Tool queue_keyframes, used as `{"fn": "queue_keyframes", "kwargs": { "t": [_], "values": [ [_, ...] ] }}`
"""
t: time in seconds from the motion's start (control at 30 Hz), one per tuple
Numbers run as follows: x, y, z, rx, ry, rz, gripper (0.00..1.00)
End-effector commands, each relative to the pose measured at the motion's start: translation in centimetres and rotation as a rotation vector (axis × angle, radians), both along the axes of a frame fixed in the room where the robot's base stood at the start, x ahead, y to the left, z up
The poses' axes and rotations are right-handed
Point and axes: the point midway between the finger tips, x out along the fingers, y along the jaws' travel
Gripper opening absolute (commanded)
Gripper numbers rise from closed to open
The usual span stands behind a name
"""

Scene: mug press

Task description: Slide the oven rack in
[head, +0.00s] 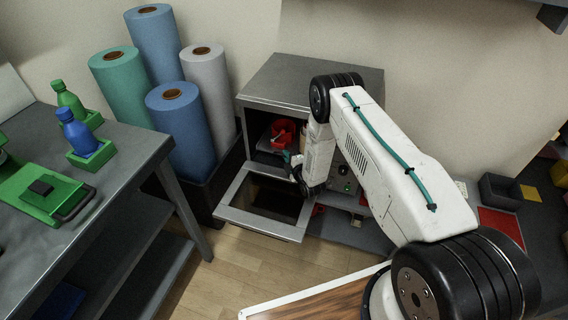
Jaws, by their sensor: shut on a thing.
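The oven (310,85) is a grey metal box against the wall, with its door (235,205) folded down and open. A red mug (282,132) is inside the oven's opening. The oven rack (264,147) shows only as a small strip under the mug, inside the opening. My gripper (291,160) is at the front of the opening, above the open door, and is shut at the rack's front edge. My arm covers the right part of the opening, and the exact grip is hidden.
Tall blue, green and grey rolls (173,110) stand left of the oven. A grey workbench (120,150) with green and blue bottles (77,135) is at the left. Small bins (498,190) and a red mat (501,224) lie at the right. Wooden floor is clear before the door.

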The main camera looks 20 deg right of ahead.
Motion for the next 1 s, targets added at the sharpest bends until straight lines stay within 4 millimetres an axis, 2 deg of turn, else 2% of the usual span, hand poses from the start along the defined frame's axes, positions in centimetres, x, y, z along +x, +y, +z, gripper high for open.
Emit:
{"fn": "queue_keyframes", "kwargs": {
  "t": [0.4, 0.43, 0.5, 0.83, 1.0],
  "values": [
    [0.6, -0.5, 0.0, -0.001, 0.000, -0.003, 0.00],
    [0.6, -0.5, 0.1, -0.001, 0.000, -0.003, 0.19],
    [0.6, -0.5, 0.0, -0.001, 0.000, -0.003, 0.33],
    [0.3, -0.2, 0.0, -0.001, 0.001, 0.000, 0.33],
    [-1.2, 1.0, -0.1, 0.000, 0.003, 0.003, 0.33]
  ]
}}
